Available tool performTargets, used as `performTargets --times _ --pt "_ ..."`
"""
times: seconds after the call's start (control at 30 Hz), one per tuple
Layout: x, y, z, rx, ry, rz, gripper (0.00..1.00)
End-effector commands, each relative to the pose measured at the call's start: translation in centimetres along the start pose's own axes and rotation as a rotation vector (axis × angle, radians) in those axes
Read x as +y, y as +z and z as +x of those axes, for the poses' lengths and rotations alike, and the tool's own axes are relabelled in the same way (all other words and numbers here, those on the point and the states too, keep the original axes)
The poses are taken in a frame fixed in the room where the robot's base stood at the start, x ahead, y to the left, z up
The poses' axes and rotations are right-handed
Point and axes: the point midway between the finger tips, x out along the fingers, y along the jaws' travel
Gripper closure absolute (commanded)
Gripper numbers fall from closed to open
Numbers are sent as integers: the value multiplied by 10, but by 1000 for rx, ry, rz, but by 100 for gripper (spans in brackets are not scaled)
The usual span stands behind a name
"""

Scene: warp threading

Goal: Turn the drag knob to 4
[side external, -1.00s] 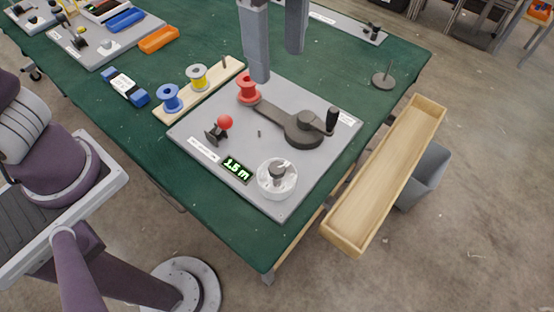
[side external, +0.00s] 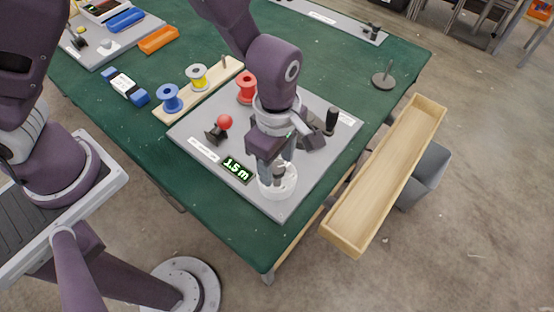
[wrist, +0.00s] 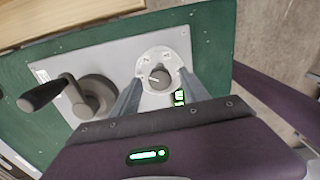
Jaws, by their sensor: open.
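The drag knob (wrist: 160,77) is a dark grey round knob on a white dial plate (wrist: 158,55). A pale pointer line shows on its top, and the dial marks are too small to read. In the side external view the knob (side external: 278,171) and white dial (side external: 289,184) are partly hidden by my gripper. My gripper (side external: 276,162) is directly above the dial, pointing down. In the wrist view my gripper (wrist: 160,82) is open, one finger on each side of the knob. I cannot tell whether either finger touches it.
The grey panel (side external: 205,152) also carries a green display (side external: 236,169) reading 1.5 m, a red-balled lever (side external: 224,122) and a black-handled crank (side external: 332,121). A wooden trough (side external: 385,175) is right of the table.

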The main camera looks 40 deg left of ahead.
Motion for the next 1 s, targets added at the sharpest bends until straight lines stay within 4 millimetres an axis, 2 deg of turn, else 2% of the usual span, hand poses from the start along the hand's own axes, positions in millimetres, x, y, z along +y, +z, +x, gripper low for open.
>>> performTargets --times 0.2,0.27,0.47,0.5,0.77,1.0 --pt "0 0 1 0 0 0 47" --pt "0 0 1 0 0 0 57" --pt "0 0 1 0 0 0 96" --pt "0 0 1 0 0 0 100" --pt "0 0 0 -1 0 22 100" --pt "0 0 0 -1 0 147 100"
